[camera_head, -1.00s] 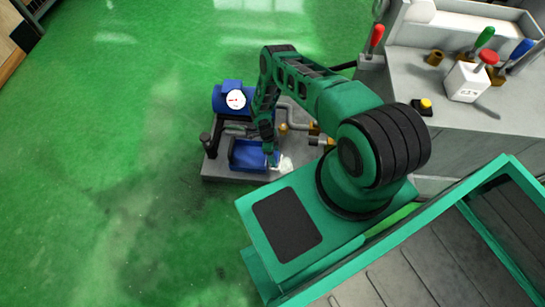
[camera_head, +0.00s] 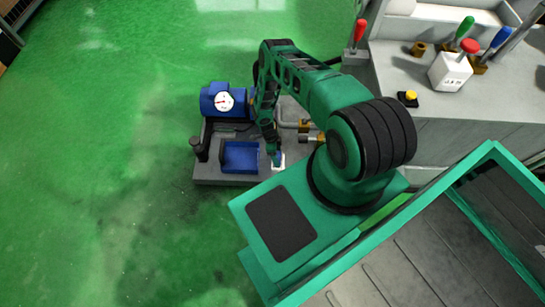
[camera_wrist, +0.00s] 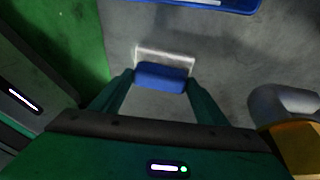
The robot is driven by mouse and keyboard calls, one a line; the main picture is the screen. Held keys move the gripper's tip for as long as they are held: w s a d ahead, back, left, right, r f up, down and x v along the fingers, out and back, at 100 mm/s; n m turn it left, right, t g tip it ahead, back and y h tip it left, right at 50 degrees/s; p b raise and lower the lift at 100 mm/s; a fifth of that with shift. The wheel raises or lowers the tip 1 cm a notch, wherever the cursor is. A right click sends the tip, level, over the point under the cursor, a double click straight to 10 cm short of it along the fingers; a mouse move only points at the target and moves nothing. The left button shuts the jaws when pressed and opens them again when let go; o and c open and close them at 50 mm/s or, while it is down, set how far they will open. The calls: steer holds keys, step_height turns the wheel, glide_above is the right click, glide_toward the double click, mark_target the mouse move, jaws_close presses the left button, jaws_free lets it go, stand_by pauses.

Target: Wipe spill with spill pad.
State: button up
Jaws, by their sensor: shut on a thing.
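My gripper (camera_wrist: 160,88) is shut on the spill pad, whose blue block (camera_wrist: 160,77) sits between the fingertips in the wrist view. A white, rectangular part (camera_wrist: 165,54) of the pad shows just beyond the block. The pad is low over the grey base plate (camera_wrist: 215,45); I cannot tell if it touches. In the head view the pad's white part (camera_head: 279,163) shows at the plate's front right, beside the blue tray. I cannot make out a clear spill; the plate has only faint dark shading.
The blue open tray (camera_head: 240,157) stands left of my gripper. Behind it is a blue motor with a round gauge (camera_head: 223,100). Brass fittings (camera_head: 306,126) and a pipe stand right. The machine bench (camera_head: 440,110) is farther right. Green floor lies open at left.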

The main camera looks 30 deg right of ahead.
steer(key=shift+s+d, duration=0.65)
steer(key=shift+d, duration=0.2)
steer(key=shift+s+d, duration=0.65)
steer(key=shift+d, duration=0.15)
steer(key=shift+s+a+f, duration=0.15)
steer(key=shift+s+a, duration=0.5)
steer(key=shift+s, duration=0.2)
steer(key=shift+w+a, duration=0.5)
steer(key=shift+a, duration=0.35)
steer(key=shift+w+a, duration=0.75)
steer(key=shift+a, duration=0.2)
steer(key=shift+w+a, duration=0.7)
steer(key=shift+a, duration=0.2)
steer(key=shift+w+a, duration=0.6)
steer(key=shift+a, duration=0.35)
steer(key=shift+w+a, duration=0.55)
steer(key=shift+a, duration=0.35)
steer(key=shift+s+d, duration=0.5)
steer(key=shift+d, duration=0.3)
steer(key=shift+s+d, duration=0.5)
steer(key=shift+d, duration=0.3)
steer(key=shift+s+d, duration=0.55)
steer(key=shift+d, duration=0.25)
steer(key=shift+s+d, duration=0.55)
steer(key=shift+d, duration=0.25)
steer(key=shift+s+d, duration=0.5)
steer(key=shift+d, duration=0.25)
steer(key=shift+s+d, duration=0.45)
steer(key=shift+d, duration=0.25)
